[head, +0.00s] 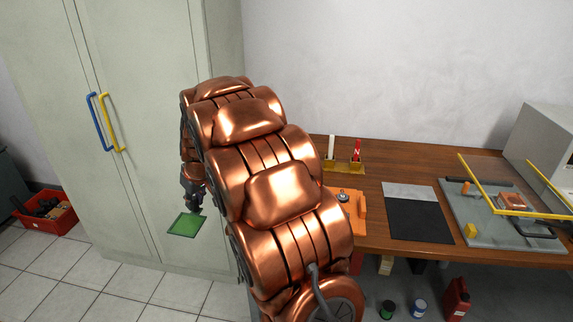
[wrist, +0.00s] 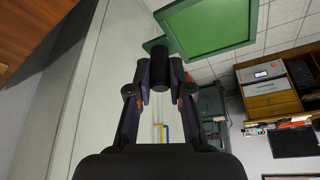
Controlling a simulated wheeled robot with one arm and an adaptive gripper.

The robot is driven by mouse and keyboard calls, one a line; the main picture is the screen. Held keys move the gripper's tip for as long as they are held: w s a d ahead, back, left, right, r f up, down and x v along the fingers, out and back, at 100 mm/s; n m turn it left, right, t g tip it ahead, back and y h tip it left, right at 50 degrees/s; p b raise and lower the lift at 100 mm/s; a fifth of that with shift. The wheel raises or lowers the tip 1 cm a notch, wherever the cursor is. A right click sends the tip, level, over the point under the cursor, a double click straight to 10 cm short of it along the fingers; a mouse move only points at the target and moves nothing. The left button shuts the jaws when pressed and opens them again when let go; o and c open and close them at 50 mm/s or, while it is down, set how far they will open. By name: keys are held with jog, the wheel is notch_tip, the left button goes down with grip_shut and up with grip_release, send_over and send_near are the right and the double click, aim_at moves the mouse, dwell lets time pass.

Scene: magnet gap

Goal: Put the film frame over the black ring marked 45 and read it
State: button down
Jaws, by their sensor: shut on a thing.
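The film frame (head: 186,225) is a green square panel, hanging out to the left of the table in front of the pale cabinet. My gripper (head: 194,207) is just above it and shut on its holder. In the wrist view, the fingers of my gripper (wrist: 160,72) close on a dark cylindrical grip, with the green film frame (wrist: 208,28) beyond it. I cannot make out a black ring marked 45 or any number in either view. My arm hides part of the table's left end.
The wooden table (head: 375,165) carries a black sheet (head: 420,221), an orange block (head: 356,213), a red and a white bar in a stand (head: 345,166), and a grey board (head: 480,240) under raised yellow rails. A cabinet (head: 160,150) stands behind my gripper. A red crate (head: 45,215) sits on the floor.

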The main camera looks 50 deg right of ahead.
jog(key=s+d+p, duration=0.3)
jog(key=s+d, duration=0.1)
jog(key=d, duration=1)
jog(key=s+d+n+p, duration=0.1)
jog(key=s+d+p, duration=0.2)
jog(key=d, duration=1)
jog(key=shift+s+d+n+y, duration=0.3)
jog(key=shift+s+d, duration=0.05)
jog(key=shift+s, duration=0.2)
jog(key=shift+f+b, duration=0.15)
jog(key=shift+b, duration=0.55)
jog(key=shift+s+f+b, duration=0.1)
jog(key=shift+f+b, duration=1.9)
jog(key=shift+f, duration=0.55)
jog(key=shift+b, duration=0.5)
